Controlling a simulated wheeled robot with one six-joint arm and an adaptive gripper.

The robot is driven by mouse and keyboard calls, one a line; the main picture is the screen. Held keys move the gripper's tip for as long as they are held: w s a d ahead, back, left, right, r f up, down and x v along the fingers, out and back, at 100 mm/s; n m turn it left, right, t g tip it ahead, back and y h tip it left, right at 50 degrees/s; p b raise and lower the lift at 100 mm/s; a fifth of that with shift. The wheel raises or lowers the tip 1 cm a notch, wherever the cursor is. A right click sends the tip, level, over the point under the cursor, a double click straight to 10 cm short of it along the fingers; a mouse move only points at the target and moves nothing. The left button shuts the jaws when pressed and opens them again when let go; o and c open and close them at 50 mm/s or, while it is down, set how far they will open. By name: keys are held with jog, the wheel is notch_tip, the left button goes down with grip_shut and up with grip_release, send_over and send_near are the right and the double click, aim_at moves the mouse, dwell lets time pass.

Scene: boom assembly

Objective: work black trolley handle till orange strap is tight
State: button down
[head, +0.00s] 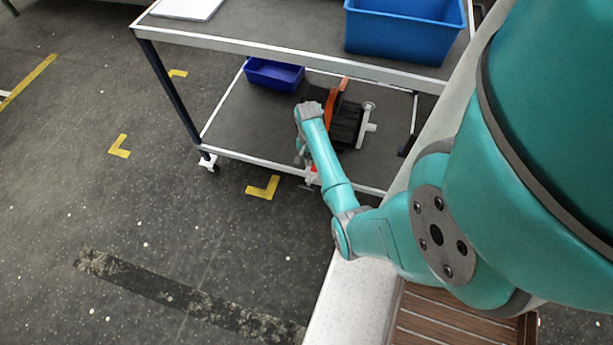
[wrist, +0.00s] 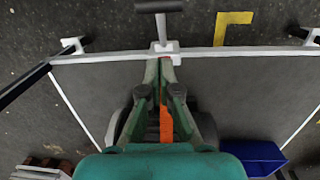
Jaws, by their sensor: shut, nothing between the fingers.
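In the wrist view the black trolley handle (wrist: 158,7) is a dark T-shaped bar on a grey stem. It sticks out past the shelf's white front edge from a white bracket (wrist: 165,48). The orange strap (wrist: 166,118) shows between my green fingers, below the bracket. In the head view the orange strap (head: 338,95) lies over a dark block on the lower shelf. My gripper (wrist: 165,63) is shut and empty, its tips close to the bracket and apart from the handle's bar. Contact with the bracket cannot be told. My arm mostly hides the gripper in the head view.
The lower shelf (head: 240,125) also holds a small blue bin (head: 273,74) and a white fitting (head: 369,117) beside the block. The upper shelf overhangs, with a large blue bin (head: 405,30) on it. Floor left of the trolley is clear.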

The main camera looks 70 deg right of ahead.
jog(key=shift+s+d+r+y, duration=0.15)
jog(key=shift+d+r+y, duration=0.25)
jog(key=shift+d+r, duration=0.6)
jog(key=shift+f, duration=0.1)
send_over(307, 185)
jog(key=d, duration=0.4)
notch_tip(307, 185, down, 10)
jog(key=shift+a+f, duration=0.3)
jog(key=shift+a, duration=0.25)
jog(key=shift+a+f, duration=0.3)
jog(key=shift+a, duration=0.2)
jog(key=shift+a+f, duration=0.4)
jog(key=shift+a, duration=0.2)
jog(key=shift+a, duration=0.1)
